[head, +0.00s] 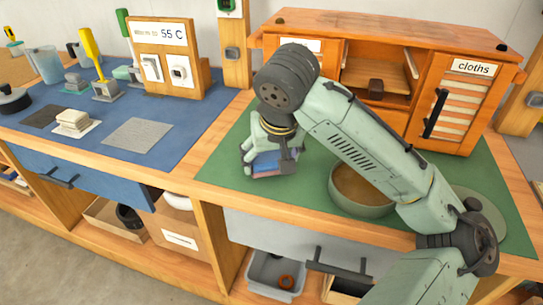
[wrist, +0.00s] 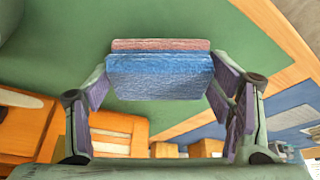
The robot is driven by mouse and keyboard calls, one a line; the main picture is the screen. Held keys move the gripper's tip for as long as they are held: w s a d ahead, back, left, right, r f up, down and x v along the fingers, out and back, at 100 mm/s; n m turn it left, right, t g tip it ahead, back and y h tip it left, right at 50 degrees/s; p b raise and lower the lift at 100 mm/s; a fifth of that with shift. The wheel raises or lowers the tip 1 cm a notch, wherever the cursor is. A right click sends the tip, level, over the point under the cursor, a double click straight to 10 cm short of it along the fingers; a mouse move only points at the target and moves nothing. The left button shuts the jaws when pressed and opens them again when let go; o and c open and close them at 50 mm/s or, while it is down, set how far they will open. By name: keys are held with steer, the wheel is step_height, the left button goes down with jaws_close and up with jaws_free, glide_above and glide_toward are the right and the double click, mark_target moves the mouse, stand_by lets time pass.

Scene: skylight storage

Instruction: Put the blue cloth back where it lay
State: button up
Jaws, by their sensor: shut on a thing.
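My gripper (head: 270,150) is shut on a folded blue cloth (head: 266,160) over the green mat (head: 222,160). In the wrist view the blue cloth (wrist: 160,76) lies between the two fingertips (wrist: 158,82). A pink cloth or layer (wrist: 160,45) shows along the blue cloth's far edge; in the head view it is just under the blue (head: 268,174). I cannot tell whether the pink layer is held too, or whether it touches the mat. The orange cabinet (head: 385,35) has a door labelled "cloths" (head: 474,67) at the right.
A round bowl (head: 362,205) stands right of my gripper, partly behind my arm. A flat green disc (head: 490,205) lies farther right. The blue mat (head: 180,140) at left holds brushes, a jug and a sponge. Bare green mat lies left of my gripper.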

steer(key=shift+f, duration=0.25)
steer(key=o, duration=2)
steer(key=shift+a, duration=0.1)
steer(key=shift+s, duration=0.1)
steer(key=shift+p+v, duration=0.75)
steer(key=shift+v, duration=0.05)
steer(key=p+v, duration=0.5)
steer(key=v, duration=0.1)
steer(key=shift+r, duration=0.25)
